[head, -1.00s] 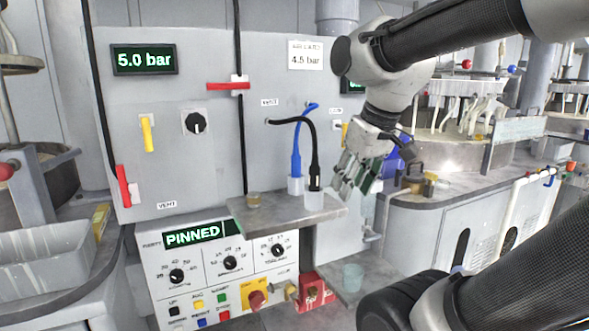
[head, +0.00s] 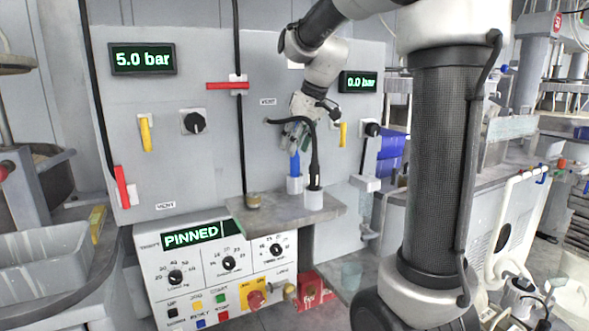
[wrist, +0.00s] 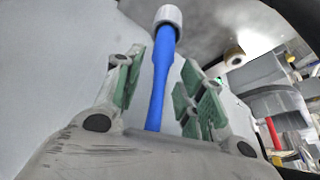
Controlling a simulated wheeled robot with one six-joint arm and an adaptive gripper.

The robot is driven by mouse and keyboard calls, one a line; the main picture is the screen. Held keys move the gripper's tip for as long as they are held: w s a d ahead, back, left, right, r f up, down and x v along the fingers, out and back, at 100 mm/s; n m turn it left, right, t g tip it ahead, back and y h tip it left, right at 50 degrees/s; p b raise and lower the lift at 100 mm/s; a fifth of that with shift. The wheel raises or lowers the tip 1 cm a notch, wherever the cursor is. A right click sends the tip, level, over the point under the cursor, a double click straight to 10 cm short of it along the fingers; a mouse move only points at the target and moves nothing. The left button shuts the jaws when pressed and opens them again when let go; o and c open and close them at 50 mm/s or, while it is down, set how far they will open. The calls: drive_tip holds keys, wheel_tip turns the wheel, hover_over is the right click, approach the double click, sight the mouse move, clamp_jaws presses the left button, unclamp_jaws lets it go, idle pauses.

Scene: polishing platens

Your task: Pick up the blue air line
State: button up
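The blue air line (head: 294,166) stands upright with its end in a white holder (head: 295,185) on the small grey shelf. In the head view its upper part is hidden behind my gripper (head: 297,134). In the wrist view the blue air line (wrist: 160,80) runs between the two green-padded fingers of my gripper (wrist: 158,85). The fingers are apart, with gaps visible beside the line, so the gripper is open around it. The white holder (wrist: 168,16) shows past the fingertips.
A black air line (head: 315,160) stands in its own white holder (head: 313,200) just right of the blue one. A small brass-coloured part (head: 253,200) sits on the shelf (head: 275,222). The grey panel (head: 215,150) with valves and knobs rises behind.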

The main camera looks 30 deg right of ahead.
drive_tip(key=shift+w+a+f, duration=0.1)
drive_tip(key=shift+w+f, duration=0.15)
drive_tip(key=shift+f, duration=0.45)
clamp_jaws()
drive_tip(key=shift+r, duration=0.1)
